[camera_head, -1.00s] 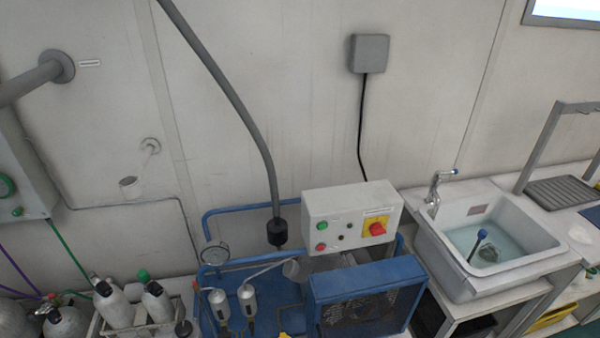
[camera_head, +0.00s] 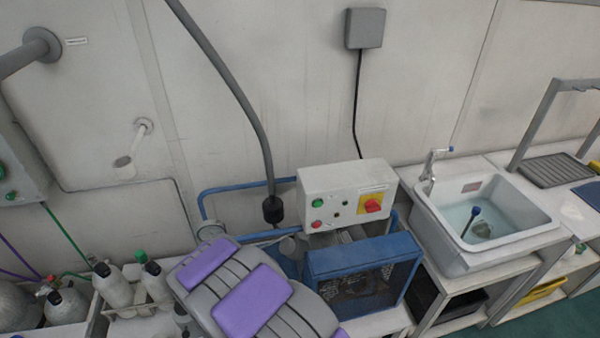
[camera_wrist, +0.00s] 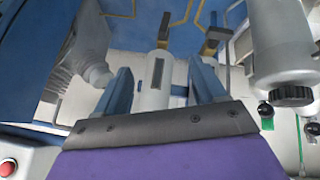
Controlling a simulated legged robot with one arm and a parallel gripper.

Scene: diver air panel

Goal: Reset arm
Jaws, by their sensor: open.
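My arm, grey with purple pads, rises into the bottom middle of the head view. It covers part of the blue compressor frame (camera_head: 365,262). The fingertips are not visible in the head view. In the wrist view my gripper (camera_wrist: 163,76) has two blue-grey fingers spread apart with nothing held between them. A pale cylinder (camera_wrist: 153,92) shows in the gap between the fingers, beyond them. I cannot tell how far it is from them.
A control box (camera_head: 346,193) with a red switch stands behind the compressor. A sink (camera_head: 484,222) holding water is to the right. White-grey gas cylinders (camera_head: 113,284) stand at lower left. In the wrist view a large cylinder with a black cap (camera_wrist: 284,50) is close on the right.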

